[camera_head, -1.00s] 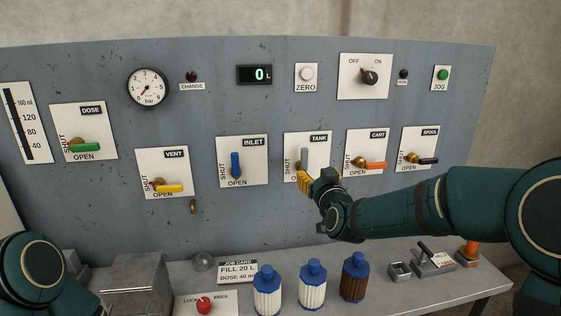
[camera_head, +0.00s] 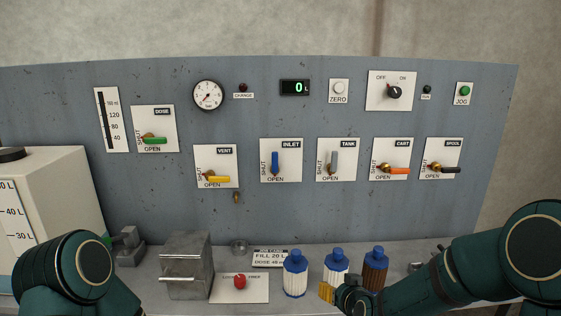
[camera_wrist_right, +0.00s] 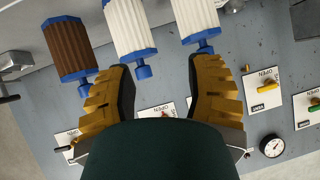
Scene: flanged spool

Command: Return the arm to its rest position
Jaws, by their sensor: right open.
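My right gripper (camera_head: 327,292) is low in the head view, in front of the bottles and away from the panel. Its yellow fingers are spread with nothing between them in the right wrist view (camera_wrist_right: 163,95). The grey TANK handle (camera_head: 334,161) stands upright, apart from the gripper. My left arm (camera_head: 68,270) shows at the lower left; its gripper is out of view.
White bottles with blue caps (camera_head: 295,275) (camera_head: 336,262) and a brown bottle (camera_head: 375,268) stand on the bench close to my right gripper. A metal box (camera_head: 186,262), a red knob (camera_head: 240,281) and a white tank (camera_head: 50,200) are to the left.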

